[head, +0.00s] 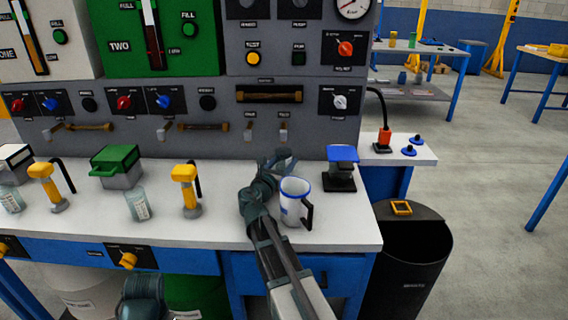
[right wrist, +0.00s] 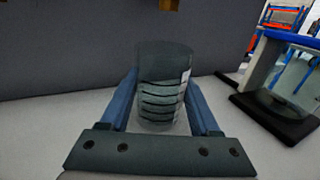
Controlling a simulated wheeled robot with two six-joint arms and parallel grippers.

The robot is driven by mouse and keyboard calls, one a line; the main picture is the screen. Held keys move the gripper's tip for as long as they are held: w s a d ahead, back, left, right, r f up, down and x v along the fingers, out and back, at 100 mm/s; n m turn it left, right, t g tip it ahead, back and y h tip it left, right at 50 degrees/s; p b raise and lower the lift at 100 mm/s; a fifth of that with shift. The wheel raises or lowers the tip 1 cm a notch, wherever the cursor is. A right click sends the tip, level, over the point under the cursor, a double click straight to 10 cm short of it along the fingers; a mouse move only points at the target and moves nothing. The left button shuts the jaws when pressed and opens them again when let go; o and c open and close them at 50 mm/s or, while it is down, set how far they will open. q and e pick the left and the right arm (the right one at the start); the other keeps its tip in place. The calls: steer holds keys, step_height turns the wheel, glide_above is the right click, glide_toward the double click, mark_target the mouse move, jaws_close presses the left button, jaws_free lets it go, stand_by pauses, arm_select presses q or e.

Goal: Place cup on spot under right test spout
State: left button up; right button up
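A clear grey cup (right wrist: 160,85) with a pale label at its right edge stands upright between my right gripper's fingers in the right wrist view. The fingers (right wrist: 163,108) touch it on both sides, and dark ridges show across it. In the head view my right gripper (head: 279,160) is at the back of the counter, below and in front of the right test spout (head: 283,134); the cup is mostly hidden there. The left test spout (head: 249,131) is beside it. The spot under the right spout is hidden by my gripper.
A white mug (head: 294,198) with blue rim and black handle stands just right of my right wrist. A black stand with blue top (head: 342,165) is further right. Another labelled clear cup (head: 137,204) and yellow-handled pumps (head: 187,190) stand left. A black bin (head: 412,250) is beyond the counter's right end.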

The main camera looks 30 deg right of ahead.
steer(key=o, duration=0.4)
steer(key=shift+o, duration=0.2)
steer(key=shift+r, duration=0.15)
steer(key=v, duration=1.2)
